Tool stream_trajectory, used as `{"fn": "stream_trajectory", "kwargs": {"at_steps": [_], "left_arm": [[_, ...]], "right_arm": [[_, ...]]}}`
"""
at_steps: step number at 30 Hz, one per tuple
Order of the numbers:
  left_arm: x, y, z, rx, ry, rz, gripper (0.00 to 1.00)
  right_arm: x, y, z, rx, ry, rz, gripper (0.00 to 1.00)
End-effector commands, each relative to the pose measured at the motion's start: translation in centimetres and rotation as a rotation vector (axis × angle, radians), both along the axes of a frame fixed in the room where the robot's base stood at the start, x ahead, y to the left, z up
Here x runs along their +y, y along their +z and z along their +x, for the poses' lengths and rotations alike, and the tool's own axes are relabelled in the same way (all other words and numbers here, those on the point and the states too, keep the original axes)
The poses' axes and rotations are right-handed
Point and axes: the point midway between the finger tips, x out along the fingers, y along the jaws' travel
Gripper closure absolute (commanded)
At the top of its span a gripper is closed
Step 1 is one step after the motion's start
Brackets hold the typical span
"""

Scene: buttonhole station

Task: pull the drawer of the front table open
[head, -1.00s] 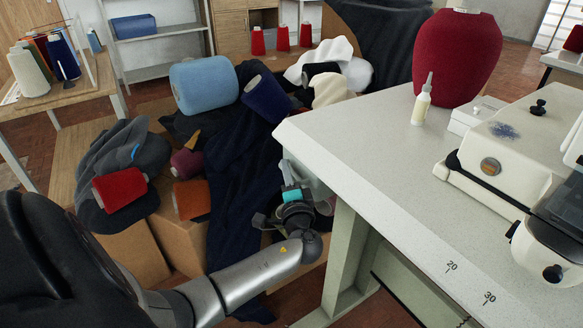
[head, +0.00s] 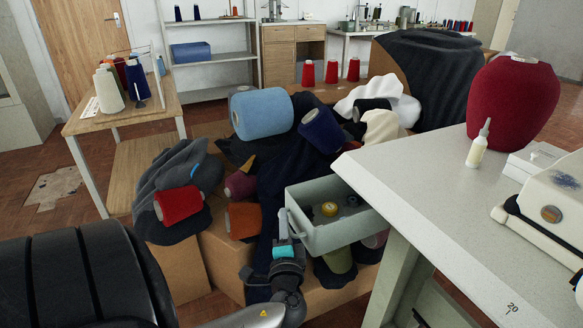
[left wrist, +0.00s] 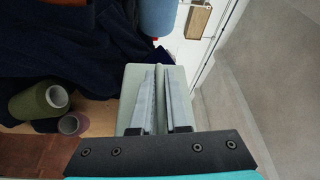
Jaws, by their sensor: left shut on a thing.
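The grey-green drawer (head: 345,231) stands out from the left side of the front table (head: 425,185), with its inside showing. A yellow spool (head: 330,209) and a dark small item (head: 352,201) lie in it. My left gripper (head: 284,228) is at the drawer's front, shut on its handle, which is mostly hidden by the fingers. In the left wrist view the two fingers (left wrist: 160,98) lie close together against the drawer front (left wrist: 129,88). My right gripper is not in view.
Cardboard boxes (head: 186,268) with dark cloth and yarn cones stand left of and below the drawer. A light blue cone (head: 262,114) lies on the pile. A glue bottle (head: 477,146) and a large red cone (head: 514,97) stand on the front table.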

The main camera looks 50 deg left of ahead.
Motion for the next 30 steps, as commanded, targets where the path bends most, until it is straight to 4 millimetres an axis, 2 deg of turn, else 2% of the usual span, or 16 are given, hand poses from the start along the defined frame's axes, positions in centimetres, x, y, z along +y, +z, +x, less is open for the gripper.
{"fn": "stream_trajectory", "kwargs": {"at_steps": [15,16,23,30], "left_arm": [[0.10,0.15,-0.33,-0.002,0.000,0.005,1.00],[0.10,0.15,-0.33,-0.002,0.001,0.004,0.83],[0.10,0.09,-0.33,-0.002,0.000,0.002,0.58],[0.08,0.03,-0.36,-0.001,0.000,0.001,0.58]], "right_arm": [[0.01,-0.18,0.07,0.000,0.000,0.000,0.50],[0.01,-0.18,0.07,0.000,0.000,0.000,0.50],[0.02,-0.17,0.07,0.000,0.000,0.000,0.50],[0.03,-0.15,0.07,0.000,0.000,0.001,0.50]]}}
